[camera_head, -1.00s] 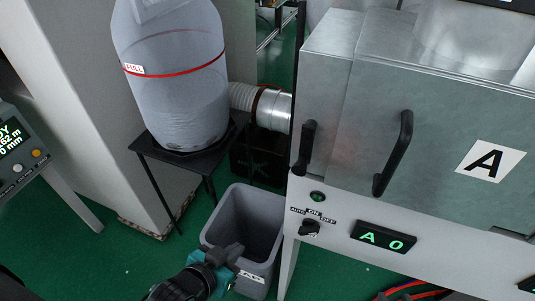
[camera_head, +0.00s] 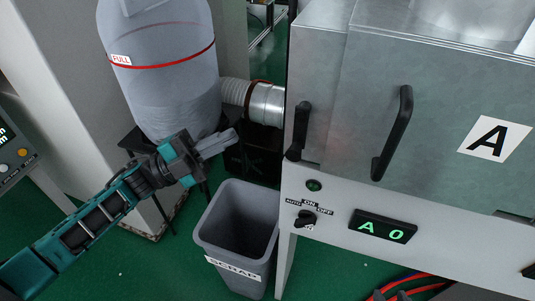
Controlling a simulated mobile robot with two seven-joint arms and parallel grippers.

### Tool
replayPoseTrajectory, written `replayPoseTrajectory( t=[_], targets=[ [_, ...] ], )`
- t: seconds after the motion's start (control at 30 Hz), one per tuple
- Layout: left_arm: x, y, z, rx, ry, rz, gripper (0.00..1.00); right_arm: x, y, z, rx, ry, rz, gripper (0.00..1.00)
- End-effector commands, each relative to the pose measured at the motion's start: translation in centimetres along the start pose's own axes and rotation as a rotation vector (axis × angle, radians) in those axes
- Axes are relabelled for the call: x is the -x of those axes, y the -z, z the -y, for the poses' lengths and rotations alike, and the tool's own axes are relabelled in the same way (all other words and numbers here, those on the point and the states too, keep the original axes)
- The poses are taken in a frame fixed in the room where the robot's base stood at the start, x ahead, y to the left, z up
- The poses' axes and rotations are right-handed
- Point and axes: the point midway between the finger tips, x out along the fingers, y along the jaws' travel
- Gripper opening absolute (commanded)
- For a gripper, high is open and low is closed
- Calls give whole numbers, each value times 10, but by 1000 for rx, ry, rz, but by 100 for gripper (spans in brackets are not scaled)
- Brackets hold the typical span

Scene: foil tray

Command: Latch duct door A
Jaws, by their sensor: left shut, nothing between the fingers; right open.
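Door A is the grey metal panel (camera_head: 440,110) marked by a white plate with a black A (camera_head: 495,138). It carries a long black bar handle (camera_head: 393,135), and its face looks flush with the housing. A shorter black lever (camera_head: 299,131) stands nearly upright on the narrow panel left of it; I cannot tell whether it is latched. Grey tips at the bottom edge appear to be my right gripper (camera_head: 404,296), open, mostly out of frame.
A grey scrap bin (camera_head: 237,222) stands on the green floor below my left gripper. A rotary switch (camera_head: 305,219) and an "A 0" display (camera_head: 382,226) sit below the door.

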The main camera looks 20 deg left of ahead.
Motion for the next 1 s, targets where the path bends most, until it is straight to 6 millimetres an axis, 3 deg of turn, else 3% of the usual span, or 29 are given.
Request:
replayPoseTrajectory(
  t=[0.1,0.3,0.77,1.0],
  targets=[
    [11,14,16,-133,-130,-222,0,-4,-5,1,0,3,-2,43],
    [32,29,29,-228,-275,-433,0,-7,-6,3,-1,6,-7,43],
    [38,34,31,-242,-308,-483,0,-7,-3,2,0,5,-11,43],
    [17,45,25,-241,-306,-485,0,-3,2,1,2,2,-15,43]
  ],
)
